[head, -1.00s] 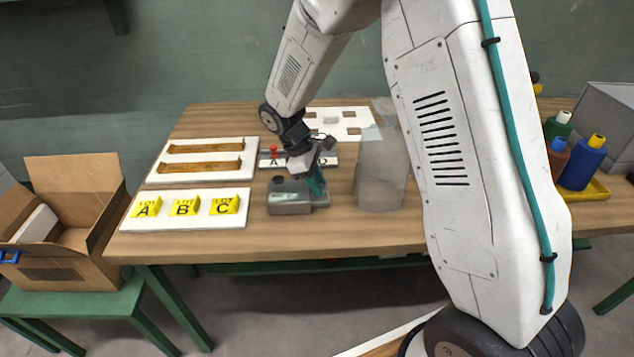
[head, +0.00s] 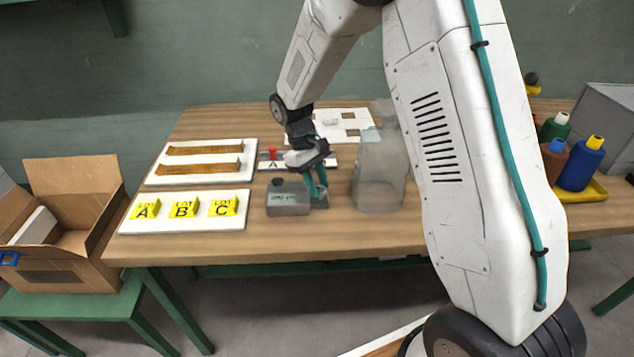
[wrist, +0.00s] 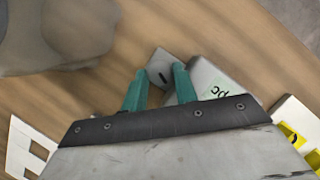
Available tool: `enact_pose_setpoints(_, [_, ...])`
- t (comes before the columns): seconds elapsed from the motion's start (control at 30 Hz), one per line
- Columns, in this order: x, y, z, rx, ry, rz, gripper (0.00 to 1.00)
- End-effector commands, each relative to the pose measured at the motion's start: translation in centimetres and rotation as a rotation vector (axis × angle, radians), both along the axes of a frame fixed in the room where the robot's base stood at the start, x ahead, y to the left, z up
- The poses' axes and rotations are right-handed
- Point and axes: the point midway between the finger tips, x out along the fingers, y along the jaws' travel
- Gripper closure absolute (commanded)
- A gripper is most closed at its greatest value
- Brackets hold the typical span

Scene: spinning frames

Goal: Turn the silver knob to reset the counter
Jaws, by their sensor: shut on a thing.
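The counter (head: 289,198) is a small grey metal box with a dark round part on top, near the middle of the table. It also shows in the wrist view (wrist: 208,78) with a pale green label. My gripper (head: 318,194) points down just right of the box, its teal fingers low over the grey part there. In the wrist view, the fingers (wrist: 160,74) stand apart on both sides of a grey metal piece with a dark slot mark, which I take to be the silver knob (wrist: 161,68). The knob is mostly hidden in the head view.
White boards with yellow lettered blocks (head: 183,209) and brown strips (head: 204,160) lie left. A red-topped piece (head: 272,153) stands behind. An open cardboard box (head: 65,220) is at far left.

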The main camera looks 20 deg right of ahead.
Motion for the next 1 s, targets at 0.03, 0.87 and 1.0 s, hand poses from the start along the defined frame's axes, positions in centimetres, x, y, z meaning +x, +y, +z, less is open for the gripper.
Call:
enact_pose_setpoints(0.03, [-0.07, 0.03, -0.01, 0.0, 0.002, -0.002, 0.94])
enact_pose_setpoints(0.87, [-0.13, 0.31, -0.03, 0.002, 0.002, 0.032, 0.5])
enact_pose_setpoints(1.0, [-0.25, 0.47, -0.04, 0.001, 0.002, 0.191, 0.5])
